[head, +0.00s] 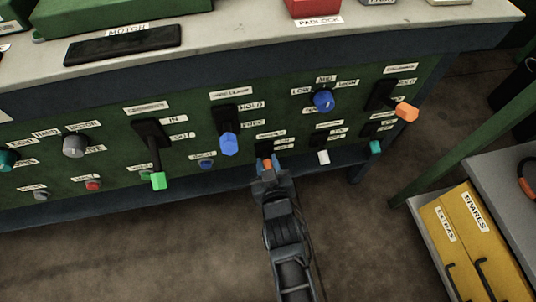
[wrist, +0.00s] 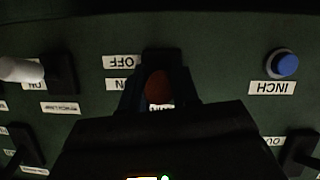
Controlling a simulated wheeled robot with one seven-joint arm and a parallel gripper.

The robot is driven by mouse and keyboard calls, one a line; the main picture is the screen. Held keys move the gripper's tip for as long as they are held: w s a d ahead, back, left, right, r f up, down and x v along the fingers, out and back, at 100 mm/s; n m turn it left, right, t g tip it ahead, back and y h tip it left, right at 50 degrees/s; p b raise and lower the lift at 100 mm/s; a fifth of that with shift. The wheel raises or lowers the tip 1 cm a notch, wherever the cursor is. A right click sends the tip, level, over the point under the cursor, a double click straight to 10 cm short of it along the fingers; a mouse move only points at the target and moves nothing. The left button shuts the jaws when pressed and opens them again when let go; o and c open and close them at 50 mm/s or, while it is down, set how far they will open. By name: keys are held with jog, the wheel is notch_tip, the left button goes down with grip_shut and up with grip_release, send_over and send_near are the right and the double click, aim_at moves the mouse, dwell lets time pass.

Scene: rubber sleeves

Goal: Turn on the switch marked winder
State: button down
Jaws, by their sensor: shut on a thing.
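A small switch with an orange-red tip (wrist: 157,87) is on the green panel, between the fingers of my gripper (wrist: 160,92) in the wrist view. OFF and ON labels, upside down there, sit beside it. The name label near it is mostly hidden by my gripper, so I cannot read it fully. In the head view my gripper (head: 267,164) reaches the lower row of the panel, with the orange tip between its fingers. My gripper is shut on this switch. Which way the switch is set cannot be told clearly.
A white-tipped switch (head: 323,157) is right of my gripper and a blue INCH button (head: 206,163) is left of it. A blue-handled lever (head: 229,144) hangs just above left. A yellow box (head: 463,235) stands on a shelf at the right. The floor in front is clear.

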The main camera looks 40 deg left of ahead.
jog(key=shift+w+r+g+h+p, duration=0.1)
jog(key=shift+r+g+h+p, duration=0.75)
jog(key=shift+p, duration=1.55)
jog(key=shift+a+g+h+p, duration=0.1)
jog(key=shift+g+h+p, duration=0.3)
jog(key=shift+p, duration=0.35)
jog(key=shift+f+h, duration=0.15)
jog(key=shift+h, duration=0.1)
jog(key=c, duration=0.9)
grip_release()
jog(key=p+v, duration=0.2)
jog(key=v, duration=0.5)
jog(key=shift+d+r+p, duration=0.2)
jog(key=shift+r+p, duration=0.1)
jog(key=shift+p, duration=0.1)
